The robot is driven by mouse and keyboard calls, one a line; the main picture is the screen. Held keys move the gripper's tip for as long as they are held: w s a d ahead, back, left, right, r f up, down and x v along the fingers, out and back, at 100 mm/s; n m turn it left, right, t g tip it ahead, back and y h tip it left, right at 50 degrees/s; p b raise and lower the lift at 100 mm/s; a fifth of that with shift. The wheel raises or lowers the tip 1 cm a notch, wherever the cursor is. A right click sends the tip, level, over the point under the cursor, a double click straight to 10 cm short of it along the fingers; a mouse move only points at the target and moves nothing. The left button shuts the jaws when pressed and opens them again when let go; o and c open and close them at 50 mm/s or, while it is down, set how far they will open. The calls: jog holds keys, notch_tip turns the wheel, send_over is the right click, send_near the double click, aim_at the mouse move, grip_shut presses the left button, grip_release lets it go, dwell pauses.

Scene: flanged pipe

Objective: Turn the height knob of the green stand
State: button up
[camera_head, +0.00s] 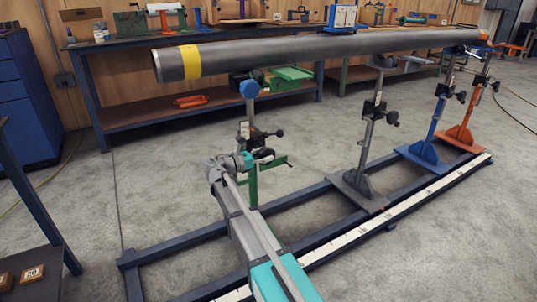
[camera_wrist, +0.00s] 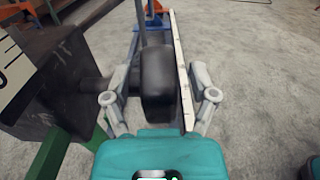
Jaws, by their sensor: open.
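The green stand (camera_head: 253,190) stands under the near end of the pipe, with a blue top. In the wrist view, the black height knob (camera_wrist: 158,80) joins the dark block (camera_wrist: 70,95) on its left by a short shaft. My gripper (camera_wrist: 160,85) is open. Its grey fingers are on either side of the knob, with a visible gap at right; contact at left is unclear. In the head view, my gripper (camera_head: 256,158) is low beside the stand's post, close to its dark block, and its fingertips are hard to make out.
The long grey pipe (camera_head: 320,48) with a yellow band rests on several stands. The grey stand (camera_head: 365,165), blue stand (camera_head: 432,130) and orange stand (camera_head: 468,110) stand farther right on the blue floor frame (camera_head: 180,245). A workbench (camera_head: 110,45) is behind. Floor at right is clear.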

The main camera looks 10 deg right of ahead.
jog(key=shift+x, duration=0.9)
jog(key=shift+c, duration=0.2)
grip_shut()
jog(key=shift+a, duration=0.2)
jog(key=shift+d, duration=0.15)
